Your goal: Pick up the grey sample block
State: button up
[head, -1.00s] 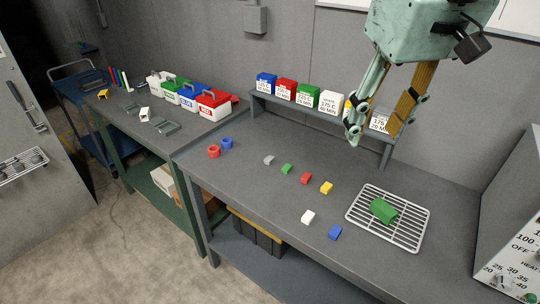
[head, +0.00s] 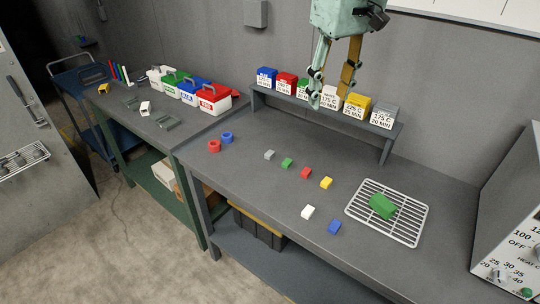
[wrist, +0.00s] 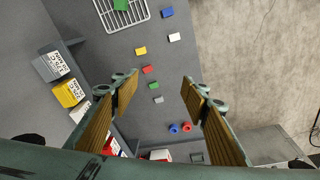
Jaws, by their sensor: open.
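The grey sample block (head: 270,155) lies on the dark grey bench (head: 245,185), at the left end of a slanting row of small blocks. It also shows in the wrist view (wrist: 158,100), between and beyond the fingers. My gripper (head: 330,104) is open and empty. It hangs above the back of the bench, in front of the shelf of boxes, up and to the right of the grey block. In the wrist view its two fingers (wrist: 160,78) are spread wide.
Green (head: 287,163), red (head: 306,173), yellow (head: 326,183), white (head: 308,212) and blue (head: 334,227) blocks lie nearby. Red (head: 214,146) and blue (head: 227,138) rings stand left. A wire rack (head: 418,238) holds a larger green block. A raised shelf (head: 345,120) carries labelled boxes.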

jog(key=w+a+f+n, duration=0.1)
jog(key=w+a+f, duration=0.2)
jog(key=w, duration=0.2)
jog(key=w+a+f+n+g+p, duration=0.1)
jog(key=w+a+f, duration=0.1)
jog(key=w+f, duration=0.3)
jog(key=w+a+f+n, duration=0.1)
jog(key=w+a+f, duration=0.15)
jog(key=w, duration=0.35)
jog(key=n+g+p, duration=0.1)
jog(key=n, duration=0.2)
send_over(270, 153)
notch_tip(270, 153, down, 16)
jog(key=r, duration=0.1)
jog(key=shift+a+f, duration=0.4)
jog(key=shift+f, duration=0.15)
jog(key=shift+f, duration=4.3)
jog(key=shift+f, duration=0.1)
jog(key=shift+w+d+f+b, duration=0.1)
jog(key=shift+d+f+b, duration=0.1)
jog(key=shift+f, duration=1.05)
jog(key=shift+d+f+b, duration=0.1)
jog(key=shift+f+b, duration=0.05)
jog(key=shift+f, duration=1.1)
